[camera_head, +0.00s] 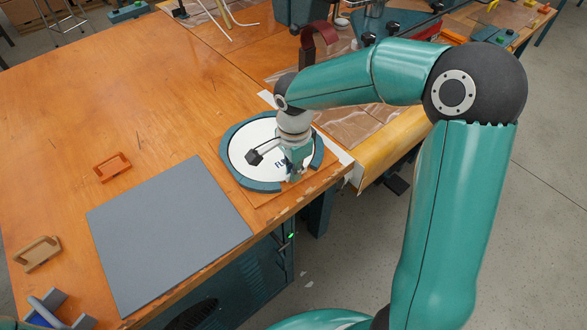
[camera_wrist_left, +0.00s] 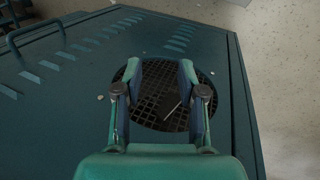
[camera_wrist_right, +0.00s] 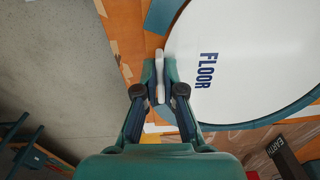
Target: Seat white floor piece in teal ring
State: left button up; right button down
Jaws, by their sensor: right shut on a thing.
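The white floor piece (camera_head: 254,138) is a round disc with blue "FLOOR" lettering; it also shows in the right wrist view (camera_wrist_right: 245,60). In the head view it lies within the outline of the teal ring (camera_head: 236,174), which also shows at the disc's edge in the right wrist view (camera_wrist_right: 160,14). I cannot tell whether the disc is flush in the ring. My right gripper (camera_wrist_right: 160,78) is shut on a white tab at the disc's edge, at the ring's near side (camera_head: 293,176). My left gripper (camera_wrist_left: 161,72) is open and empty, above a dark round grille.
The ring sits on a wooden board (camera_head: 262,199) near the table's edge. A grey mat (camera_head: 165,235) lies left of it. An orange bracket-like piece (camera_head: 112,167) and a tan one (camera_head: 38,254) lie farther left. The table's upper left is clear.

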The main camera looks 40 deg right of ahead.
jog(key=shift+f+b, duration=0.3)
dwell(0.5)
jog(key=c, duration=1.2)
grip_release()
jog(key=shift+r, duration=0.15)
jog(key=shift+s+r+p, duration=0.25)
jog(key=shift+r+p, duration=0.25)
jog(key=shift+r, duration=0.35)
jog(key=shift+s+r+p, duration=0.25)
jog(key=shift+r+p, duration=0.2)
jog(key=shift+r, duration=0.35)
jog(key=s+r, duration=0.3)
jog(key=s, duration=0.5)
